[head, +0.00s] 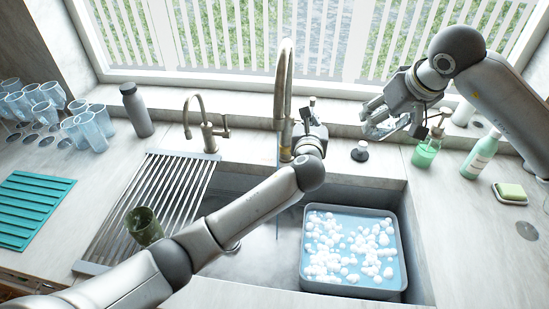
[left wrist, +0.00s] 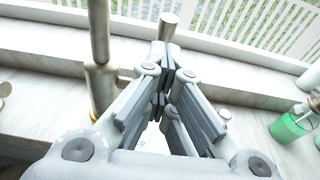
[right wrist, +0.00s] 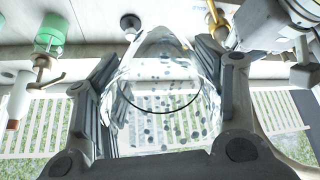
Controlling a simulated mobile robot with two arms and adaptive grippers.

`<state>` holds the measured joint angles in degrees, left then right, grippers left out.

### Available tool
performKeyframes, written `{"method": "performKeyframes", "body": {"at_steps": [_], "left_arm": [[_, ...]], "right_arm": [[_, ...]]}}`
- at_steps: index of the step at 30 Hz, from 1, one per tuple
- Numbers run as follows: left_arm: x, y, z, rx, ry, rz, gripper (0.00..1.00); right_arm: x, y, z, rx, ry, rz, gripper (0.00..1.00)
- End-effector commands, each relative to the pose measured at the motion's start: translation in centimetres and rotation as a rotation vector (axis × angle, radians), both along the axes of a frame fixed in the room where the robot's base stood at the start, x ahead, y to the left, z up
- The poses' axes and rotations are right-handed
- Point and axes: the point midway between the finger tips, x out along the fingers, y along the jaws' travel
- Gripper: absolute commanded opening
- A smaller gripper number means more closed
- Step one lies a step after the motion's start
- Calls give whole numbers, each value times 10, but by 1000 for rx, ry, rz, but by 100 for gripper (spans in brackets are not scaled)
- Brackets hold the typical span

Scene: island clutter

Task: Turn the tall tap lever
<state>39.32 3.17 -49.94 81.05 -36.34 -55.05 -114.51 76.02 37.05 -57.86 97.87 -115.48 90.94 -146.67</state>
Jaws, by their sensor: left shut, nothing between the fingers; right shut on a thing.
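The tall tap (head: 284,95) stands behind the sink, its spout arching forward; a thin bluish line hangs below the spout. My left gripper (head: 308,122) is just right of its body, shut and empty. In the left wrist view, the shut fingertips (left wrist: 165,72) are close to a short metallic cylinder that looks like the tap lever (left wrist: 168,28); I cannot tell whether they touch. The tap body (left wrist: 101,75) is left of them. My right gripper (head: 378,118) is up at the right, shut on a clear, droplet-speckled glass (right wrist: 160,95).
A smaller tap (head: 205,125) stands left of the tall one. A grey tub (head: 402,262) of foamy blue water is in the sink. Green soap bottles (head: 427,150) are beneath my right arm.

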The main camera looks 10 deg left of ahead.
Motion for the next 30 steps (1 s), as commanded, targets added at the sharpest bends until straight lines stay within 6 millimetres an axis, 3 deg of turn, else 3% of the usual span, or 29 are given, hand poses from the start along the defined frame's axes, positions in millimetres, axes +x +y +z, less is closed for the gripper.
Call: {"method": "performKeyframes", "body": {"at_steps": [15,23,27,30], "left_arm": [[17,0,13,1,208,2,0],[17,0,12,0,221,0,0],[17,0,12,0,220,0,13],[17,0,12,0,220,0,13]], "right_arm": [[0,0,1,1,-2,0,31],[0,0,1,1,-2,0,31],[0,0,1,1,-2,0,31],[0,0,1,1,-2,0,31]]}}
